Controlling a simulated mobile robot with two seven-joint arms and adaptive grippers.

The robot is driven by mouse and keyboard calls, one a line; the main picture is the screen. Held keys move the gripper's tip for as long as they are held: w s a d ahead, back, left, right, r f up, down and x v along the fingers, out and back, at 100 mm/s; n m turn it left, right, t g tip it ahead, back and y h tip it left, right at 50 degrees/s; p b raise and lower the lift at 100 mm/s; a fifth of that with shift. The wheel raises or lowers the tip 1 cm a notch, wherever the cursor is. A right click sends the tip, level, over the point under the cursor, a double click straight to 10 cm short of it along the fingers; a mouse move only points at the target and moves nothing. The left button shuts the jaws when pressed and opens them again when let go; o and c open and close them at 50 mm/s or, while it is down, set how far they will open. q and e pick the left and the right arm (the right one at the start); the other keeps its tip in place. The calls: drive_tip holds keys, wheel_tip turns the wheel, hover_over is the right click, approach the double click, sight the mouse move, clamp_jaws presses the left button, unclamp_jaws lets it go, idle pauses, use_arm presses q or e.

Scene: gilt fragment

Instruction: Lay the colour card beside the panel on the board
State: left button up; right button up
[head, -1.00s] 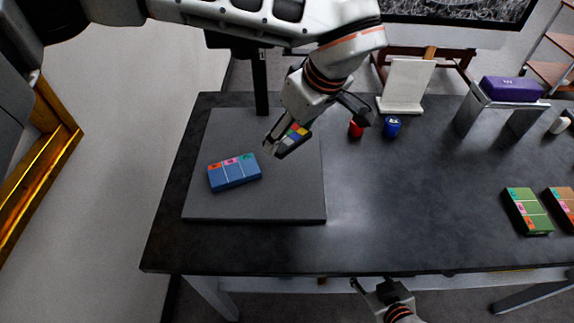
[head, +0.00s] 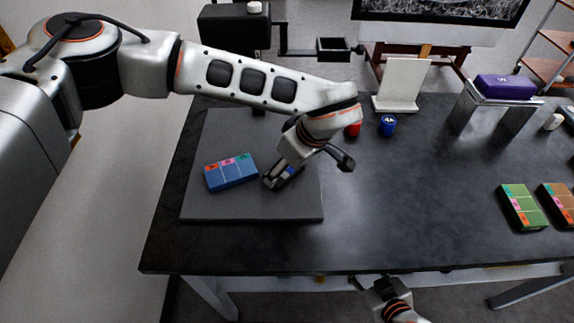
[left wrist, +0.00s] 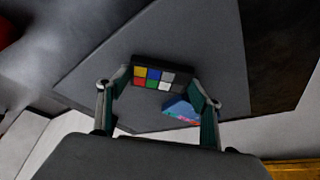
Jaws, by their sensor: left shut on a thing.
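The colour card (left wrist: 162,75), a dark card with bright and grey patches, is between the fingertips of my left gripper (left wrist: 160,92). In the head view, my left gripper (head: 279,181) is low over the right part of the grey board (head: 250,207) and hides most of the card. I cannot tell whether the card touches the board. The blue panel (head: 231,175), with coloured labels along its top, lies on the board just left of the gripper. Part of it shows in the left wrist view (left wrist: 180,109). My right gripper (head: 372,284) is below the table's front edge, its jaws unclear.
A red pot (head: 353,130) and a blue pot (head: 388,125) stand right of the board. A small white easel (head: 402,85) and a stand with a purple block (head: 505,87) are behind. Green (head: 522,207) and brown (head: 558,204) panels lie far right. The middle table is clear.

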use_arm(q)
drive_tip(key=o, duration=1.1)
drive_tip(key=shift+f, duration=0.15)
drive_tip(key=b+v, duration=0.1)
drive_tip(key=v, duration=1.1)
drive_tip(key=shift+r, duration=0.2)
